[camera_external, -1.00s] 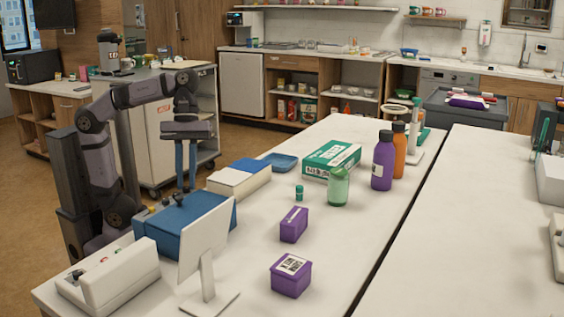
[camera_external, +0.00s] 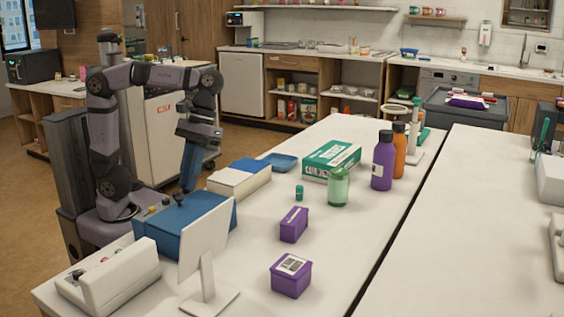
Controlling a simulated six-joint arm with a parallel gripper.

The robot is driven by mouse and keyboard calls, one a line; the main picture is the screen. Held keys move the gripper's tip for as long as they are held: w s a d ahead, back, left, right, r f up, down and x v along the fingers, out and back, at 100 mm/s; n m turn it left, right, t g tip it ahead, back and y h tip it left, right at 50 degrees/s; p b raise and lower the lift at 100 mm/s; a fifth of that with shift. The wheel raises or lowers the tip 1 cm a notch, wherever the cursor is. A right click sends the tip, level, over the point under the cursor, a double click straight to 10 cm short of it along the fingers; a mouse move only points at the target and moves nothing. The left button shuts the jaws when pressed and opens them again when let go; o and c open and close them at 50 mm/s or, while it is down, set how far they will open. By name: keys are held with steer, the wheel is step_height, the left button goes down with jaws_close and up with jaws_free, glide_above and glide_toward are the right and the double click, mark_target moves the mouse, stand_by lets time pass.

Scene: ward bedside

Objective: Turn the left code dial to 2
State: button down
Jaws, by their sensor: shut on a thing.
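A blue box (camera_external: 205,216) stands at the near left of the white table, with several small dials or knobs on its top. My gripper (camera_external: 187,190) points down at the top of the box, its blue fingers shut on a dark dial (camera_external: 178,198). The fingers overlap in this view and partly hide the dial. Numbers or marks on the dials are too small to read, so the dial's setting cannot be told.
A white upright panel on a stand (camera_external: 206,255) stands in front of the box and hides part of it. A white device (camera_external: 115,275) is at its left. A blue-and-white box (camera_external: 240,180) is just behind. Purple boxes (camera_external: 292,275) lie to the right, with free table around them.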

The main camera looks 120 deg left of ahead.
stand_by(0.4)
steer(key=c, duration=2)
jaws_free()
steer(key=shift+f+b, duration=0.1)
steer(key=shift+b, duration=0.25)
